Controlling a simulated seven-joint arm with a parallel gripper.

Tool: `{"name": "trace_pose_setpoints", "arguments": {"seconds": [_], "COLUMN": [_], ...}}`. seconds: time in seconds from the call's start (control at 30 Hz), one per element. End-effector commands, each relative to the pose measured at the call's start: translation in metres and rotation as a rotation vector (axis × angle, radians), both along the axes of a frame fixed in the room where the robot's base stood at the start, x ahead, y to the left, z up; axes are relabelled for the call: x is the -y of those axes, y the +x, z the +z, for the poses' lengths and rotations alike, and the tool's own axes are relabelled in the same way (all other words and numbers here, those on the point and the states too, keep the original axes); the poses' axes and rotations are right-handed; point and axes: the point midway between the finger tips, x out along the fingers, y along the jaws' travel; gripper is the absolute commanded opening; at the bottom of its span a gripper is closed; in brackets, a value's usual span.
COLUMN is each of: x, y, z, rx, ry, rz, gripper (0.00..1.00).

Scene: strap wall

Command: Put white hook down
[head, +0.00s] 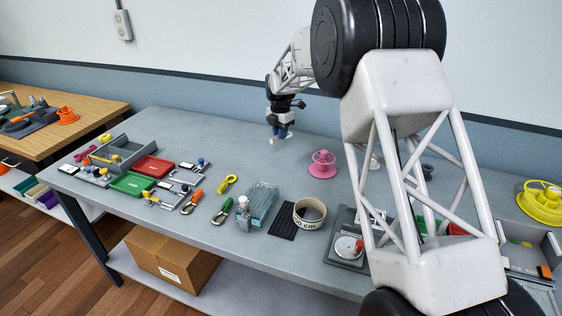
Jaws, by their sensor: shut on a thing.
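My gripper (280,133) is above the back of the grey table (190,128), left of the pink spool. It points down, and its jaws are shut on a small white thing (272,141), most likely the white hook. The white thing shows only as a small tip below the fingers and looks clear of the table top. Its full shape is too small to make out, and part of it is hidden by the fingers.
A pink spool (322,164) stands right of my gripper. A clear box (262,202), a tape roll (309,212), carabiners (191,201) and red (154,167) and green (132,184) trays lie further forward. The table behind the trays is bare. My arm hides part of the right side.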

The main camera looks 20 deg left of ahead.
Motion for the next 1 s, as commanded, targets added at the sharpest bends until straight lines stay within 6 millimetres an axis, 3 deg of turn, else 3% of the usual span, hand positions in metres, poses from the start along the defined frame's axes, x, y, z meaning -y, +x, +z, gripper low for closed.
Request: {"name": "trace_pose_setpoints", "arguments": {"seconds": [0.17, 0.53, 1.0], "x": [0.0, 0.0, 0.0], "y": [0.0, 0.0, 0.0], "z": [-0.011, -0.056, -0.064], "rx": [-0.001, 0.0, 0.0], "ry": [-0.001, 0.0, 0.0], "rz": [0.0, 0.0, 0.0], "gripper": [0.0, 0.0, 0.0]}}
